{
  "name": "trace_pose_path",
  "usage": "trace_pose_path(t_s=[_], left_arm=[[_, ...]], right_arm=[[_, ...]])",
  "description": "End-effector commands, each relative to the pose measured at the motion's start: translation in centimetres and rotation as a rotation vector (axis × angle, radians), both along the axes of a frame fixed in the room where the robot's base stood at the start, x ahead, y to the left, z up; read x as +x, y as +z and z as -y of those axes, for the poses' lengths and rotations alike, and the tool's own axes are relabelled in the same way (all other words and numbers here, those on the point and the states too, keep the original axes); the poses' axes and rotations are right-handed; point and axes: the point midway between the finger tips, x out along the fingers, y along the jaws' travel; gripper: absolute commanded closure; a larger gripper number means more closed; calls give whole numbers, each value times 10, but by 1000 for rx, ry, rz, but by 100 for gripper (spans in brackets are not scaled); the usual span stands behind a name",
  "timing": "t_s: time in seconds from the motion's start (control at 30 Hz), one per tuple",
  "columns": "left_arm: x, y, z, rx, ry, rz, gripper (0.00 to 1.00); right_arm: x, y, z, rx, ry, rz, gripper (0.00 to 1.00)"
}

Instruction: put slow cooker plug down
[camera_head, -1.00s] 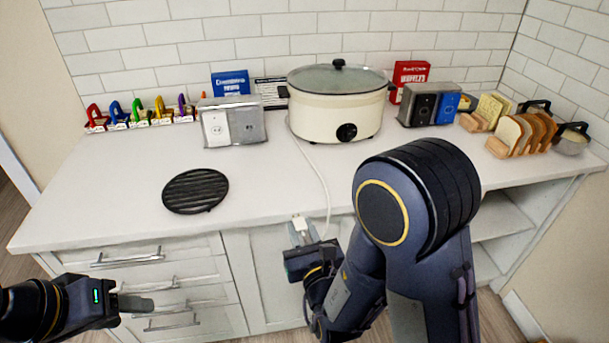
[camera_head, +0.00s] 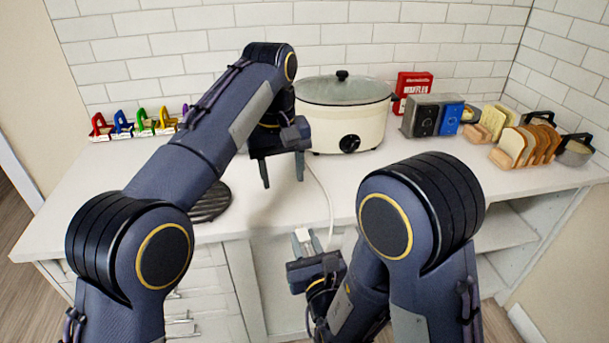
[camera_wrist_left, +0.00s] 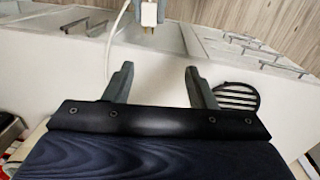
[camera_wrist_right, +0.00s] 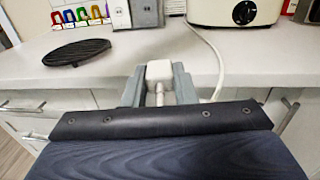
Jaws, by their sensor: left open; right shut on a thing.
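The slow cooker (camera_head: 343,112) is cream with a glass lid and a dark knob, at the back of the counter. Its white plug (camera_head: 302,236) is between the fingers of my right gripper (camera_head: 303,243), which is shut on it at the counter's front edge. The plug also shows in the right wrist view (camera_wrist_right: 159,71), and its white cord (camera_wrist_right: 216,60) runs back to the cooker. My left gripper (camera_head: 283,180) is open and empty above the counter, in front of the cooker. In the left wrist view, the plug (camera_wrist_left: 149,13) lies beyond the open left fingers (camera_wrist_left: 160,85).
A round black grill trivet (camera_wrist_right: 76,52) lies on the left of the counter (camera_wrist_right: 120,70). Outlet boxes (camera_wrist_right: 145,12) stand behind. A toast rack with bread (camera_head: 520,143) and a red box (camera_head: 410,88) are at right. The counter's middle front is mostly bare.

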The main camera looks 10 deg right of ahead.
Motion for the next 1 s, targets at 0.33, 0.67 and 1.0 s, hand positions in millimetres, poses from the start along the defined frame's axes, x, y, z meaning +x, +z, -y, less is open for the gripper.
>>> trace_pose_path(t_s=[0.33,0.67,1.0], left_arm=[[-6,-18,43,60,-6,0,49],[-7,-73,41,61,-6,-3,49],[-6,-123,42,57,-6,0,49]], right_arm=[[0,0,0,0,0,0,100],[0,0,0,0,0,0,100],[0,0,0,0,0,0,100]])
